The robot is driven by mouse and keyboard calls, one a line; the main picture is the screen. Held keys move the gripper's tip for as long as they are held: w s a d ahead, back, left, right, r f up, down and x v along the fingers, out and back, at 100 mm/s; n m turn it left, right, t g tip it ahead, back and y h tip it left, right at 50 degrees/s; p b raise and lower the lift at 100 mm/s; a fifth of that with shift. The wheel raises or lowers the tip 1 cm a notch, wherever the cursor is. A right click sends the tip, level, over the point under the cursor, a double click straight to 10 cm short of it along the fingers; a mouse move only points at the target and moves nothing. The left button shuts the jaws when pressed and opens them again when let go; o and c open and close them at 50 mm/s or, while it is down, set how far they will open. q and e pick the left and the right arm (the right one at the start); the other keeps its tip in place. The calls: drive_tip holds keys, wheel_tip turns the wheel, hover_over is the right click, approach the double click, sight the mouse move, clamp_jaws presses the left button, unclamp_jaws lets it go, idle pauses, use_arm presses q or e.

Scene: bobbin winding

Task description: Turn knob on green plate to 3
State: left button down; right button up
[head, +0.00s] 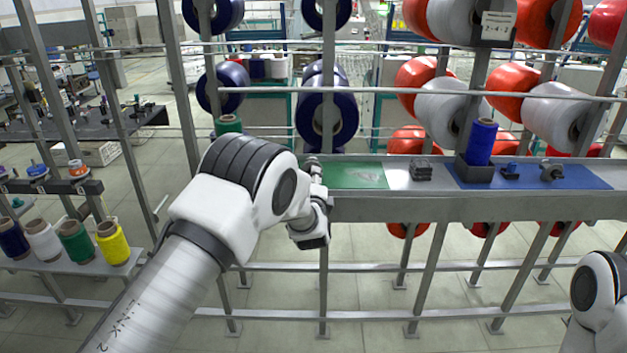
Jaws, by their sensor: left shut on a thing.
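The green plate (358,175) lies on the grey shelf in the middle of the head view. My left gripper (313,166) is at the part of the green plate that shows left of its bare right end. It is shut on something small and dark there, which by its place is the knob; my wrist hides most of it. The knob's mark and any numbers cannot be read. My right gripper is out of view; only part of my right arm shows at the lower right.
The blue plate (590,180) farther right bears a blue bobbin (481,142) and small fittings. A green bobbin (228,124) shows behind my left arm. Metal posts and large spools stand behind. Coloured spools (75,241) stand at left.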

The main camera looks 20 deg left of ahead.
use_arm(q)
drive_tip(key=shift+m, duration=1.1)
drive_tip(key=c, duration=0.8)
unclamp_jaws()
drive_tip(key=shift+a, duration=0.1)
drive_tip(key=shift+c, duration=0.2)
